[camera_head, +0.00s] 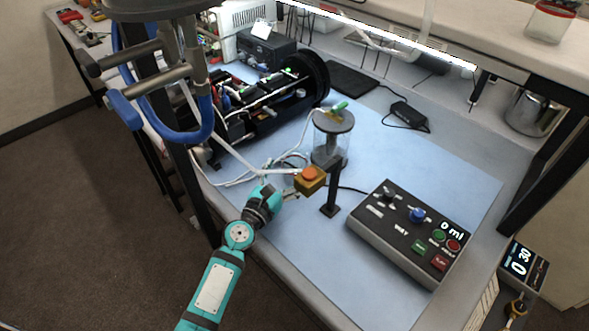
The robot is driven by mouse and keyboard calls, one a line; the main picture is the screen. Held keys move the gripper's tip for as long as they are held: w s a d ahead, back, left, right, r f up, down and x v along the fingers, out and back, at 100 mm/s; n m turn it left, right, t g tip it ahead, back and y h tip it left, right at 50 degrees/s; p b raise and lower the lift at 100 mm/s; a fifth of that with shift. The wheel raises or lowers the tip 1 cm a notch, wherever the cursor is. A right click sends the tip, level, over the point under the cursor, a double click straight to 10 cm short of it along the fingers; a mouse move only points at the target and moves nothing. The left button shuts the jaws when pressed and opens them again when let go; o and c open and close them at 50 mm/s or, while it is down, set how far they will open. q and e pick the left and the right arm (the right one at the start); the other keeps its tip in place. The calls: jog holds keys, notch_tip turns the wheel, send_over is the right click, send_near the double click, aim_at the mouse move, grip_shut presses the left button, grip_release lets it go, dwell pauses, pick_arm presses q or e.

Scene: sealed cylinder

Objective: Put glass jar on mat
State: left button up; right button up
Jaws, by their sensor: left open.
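A clear glass jar (548,24) with a red rim stands on the raised shelf at the top right, partly cut off by the frame edge. A second clear cylinder (326,150) with a dark round lid stands at mid-table, a green piece on its lid. A dark flat mat (352,82) lies at the back of the table, and a large light-blue mat (385,155) covers much of the tabletop. My left gripper (289,192) is open at the table's front edge, close to a yellow box with an orange button (310,178). Its fingertips are small and hard to make out.
A black control box (411,232) with knobs and buttons sits on the right of the blue mat. An open cylinder with wiring (265,105) lies at the back left. A black post (331,192) stands near the clear cylinder. Loose cables cross the middle left.

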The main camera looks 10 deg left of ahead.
aim_at(300, 156)
pick_arm(q)
jog(key=x, duration=0.4)
jog(key=shift+w+d+f, duration=0.1)
jog(key=shift+f, duration=0.1)
jog(key=shift+c, duration=0.7)
jog(key=c, duration=1.3)
jog(key=shift+r, duration=0.1)
jog(key=shift+c, duration=0.4)
jog(key=shift+r, duration=0.1)
